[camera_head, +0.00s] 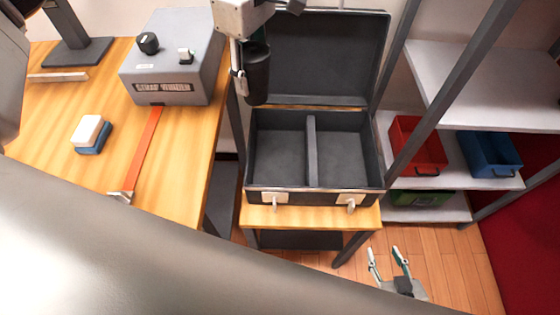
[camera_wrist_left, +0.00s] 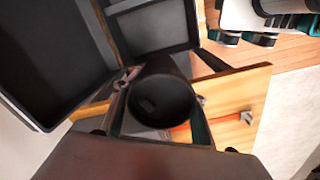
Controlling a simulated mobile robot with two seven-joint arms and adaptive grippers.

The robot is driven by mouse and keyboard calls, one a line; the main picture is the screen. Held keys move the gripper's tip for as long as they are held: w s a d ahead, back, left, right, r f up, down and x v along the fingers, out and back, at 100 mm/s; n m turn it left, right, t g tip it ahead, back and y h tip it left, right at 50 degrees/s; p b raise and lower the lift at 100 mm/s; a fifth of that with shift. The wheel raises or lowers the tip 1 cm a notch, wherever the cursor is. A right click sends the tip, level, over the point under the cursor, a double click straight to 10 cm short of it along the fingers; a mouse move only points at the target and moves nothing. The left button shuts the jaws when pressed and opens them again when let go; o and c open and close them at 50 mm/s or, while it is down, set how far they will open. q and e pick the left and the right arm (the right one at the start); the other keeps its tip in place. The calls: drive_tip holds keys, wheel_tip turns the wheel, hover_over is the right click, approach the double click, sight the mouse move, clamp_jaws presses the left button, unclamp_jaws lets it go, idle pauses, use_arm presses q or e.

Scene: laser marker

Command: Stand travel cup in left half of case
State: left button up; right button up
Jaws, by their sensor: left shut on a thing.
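The dark travel cup (camera_head: 257,77) is upright in the head view, held above the back left corner of the open case (camera_head: 316,198). A divider (camera_head: 311,150) splits the case into left and right halves, and both look empty. My left gripper (camera_head: 241,84) is shut on the cup. In the left wrist view the cup (camera_wrist_left: 160,102) shows its open mouth between the fingers, with the case (camera_wrist_left: 150,25) behind it. My right gripper (camera_head: 388,262) is open and empty, low in front of the case, its fingers apart.
The case lid (camera_head: 325,58) stands open at the back. Left is a wooden table (camera_head: 180,165) with a grey strap winder (camera_head: 172,62), an orange strap (camera_head: 145,148) and a blue-and-white block (camera_head: 91,134). Right is a shelf rack with red (camera_head: 417,146) and blue (camera_head: 489,153) bins.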

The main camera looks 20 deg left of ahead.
use_arm(q)
drive_tip(key=w+d+f+n, duration=0.1)
drive_tip(key=d+f+n, duration=0.4)
drive_tip(key=n, duration=0.6)
drive_tip(key=n+b, duration=0.2)
hover_over(278, 164)
wheel_tip(278, 164, down, 18)
wheel_tip(278, 164, down, 4)
drive_tip(key=shift+f, duration=0.25)
use_arm(e)
drive_tip(key=shift+w+d+f, duration=0.25)
drive_tip(key=shift+w+f, duration=0.1)
drive_tip(key=shift+f, duration=0.15)
use_arm(q)
drive_tip(key=o, duration=0.3)
drive_tip(key=shift+f, duration=0.15)
drive_tip(key=o, duration=0.5)
